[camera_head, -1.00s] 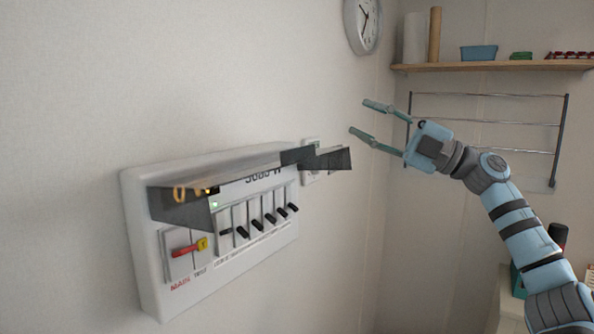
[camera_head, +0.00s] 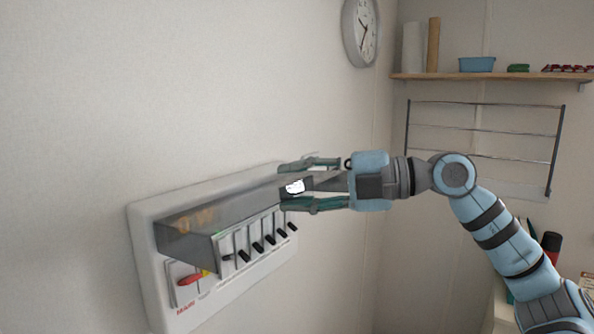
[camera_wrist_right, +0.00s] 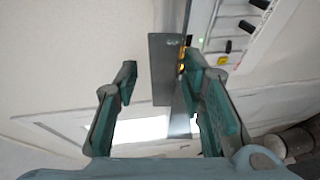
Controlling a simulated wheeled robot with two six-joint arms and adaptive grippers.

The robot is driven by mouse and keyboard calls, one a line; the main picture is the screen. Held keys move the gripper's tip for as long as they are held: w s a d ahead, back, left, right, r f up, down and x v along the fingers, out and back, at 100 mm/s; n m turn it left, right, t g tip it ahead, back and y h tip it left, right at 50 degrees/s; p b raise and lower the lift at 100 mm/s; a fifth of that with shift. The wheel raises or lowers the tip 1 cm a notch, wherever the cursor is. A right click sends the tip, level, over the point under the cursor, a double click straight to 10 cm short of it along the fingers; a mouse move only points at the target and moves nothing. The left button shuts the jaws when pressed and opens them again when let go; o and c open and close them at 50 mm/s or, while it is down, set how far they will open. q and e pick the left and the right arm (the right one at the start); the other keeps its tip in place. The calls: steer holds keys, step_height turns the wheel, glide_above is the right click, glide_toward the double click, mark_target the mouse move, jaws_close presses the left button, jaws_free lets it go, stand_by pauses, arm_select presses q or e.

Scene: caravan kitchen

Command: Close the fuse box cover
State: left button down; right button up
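The white fuse box (camera_head: 150,262) is on the wall at the left in the head view. Its smoky see-through cover (camera_head: 228,214) stands out from the box, above the row of black switches and the red main switch (camera_head: 190,281). My right gripper (camera_head: 286,187) is open at the cover's right end, one finger above and one below it. In the right wrist view, the cover (camera_wrist_right: 164,80) stands between the spread fingers, nearer the right-hand one; I cannot tell whether it touches. My left gripper is in neither view.
A wall clock (camera_head: 361,32) hangs above. A wooden shelf (camera_head: 480,77) with small items and a wire rack (camera_head: 490,132) are on the right wall. A dark bottle (camera_head: 551,246) stands low at the right.

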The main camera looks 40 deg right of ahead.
steer(key=shift+w+f, duration=0.15)
jaws_close()
